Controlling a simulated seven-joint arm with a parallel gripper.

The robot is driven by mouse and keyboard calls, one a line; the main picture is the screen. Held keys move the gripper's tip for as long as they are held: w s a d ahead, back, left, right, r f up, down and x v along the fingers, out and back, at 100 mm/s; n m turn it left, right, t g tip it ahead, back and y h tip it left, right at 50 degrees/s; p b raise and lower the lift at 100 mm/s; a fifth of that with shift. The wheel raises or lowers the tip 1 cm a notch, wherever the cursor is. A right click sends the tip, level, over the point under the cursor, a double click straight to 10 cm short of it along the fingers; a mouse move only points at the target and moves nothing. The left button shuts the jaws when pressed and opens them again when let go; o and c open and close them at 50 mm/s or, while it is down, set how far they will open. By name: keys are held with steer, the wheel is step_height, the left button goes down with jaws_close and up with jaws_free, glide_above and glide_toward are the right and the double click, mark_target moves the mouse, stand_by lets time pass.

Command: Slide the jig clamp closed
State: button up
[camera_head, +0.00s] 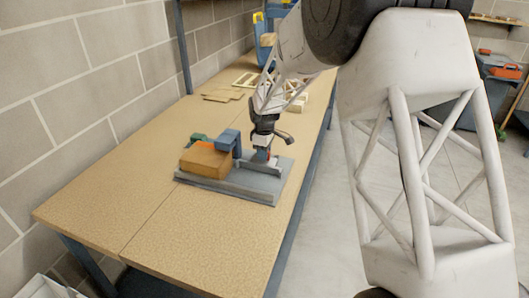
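The jig (262,187) is a grey base plate on the tan workbench. A brown-orange block (206,160) sits on its left part, with a blue bracket-shaped part (229,141) beside and partly over it. A small green part (198,138) shows behind the block. To the right stands a small upright piece, red on top (264,141) and blue below, which looks like the clamp's handle. My gripper (268,137) is black and points down right at this piece. Its fingers partly hide the red top. Whether they touch or grip it cannot be told.
The workbench (110,215) is bare in front of the jig. Flat wooden pieces and frames (225,93) lie behind it, with a blue container (265,50) farther back. A block wall runs along the left. My arm covers much of the right side.

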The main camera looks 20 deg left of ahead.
steer(key=o, duration=0.4)
steer(key=shift+s, duration=0.1)
steer(key=shift+r, duration=0.1)
steer(key=shift+r, duration=3.8)
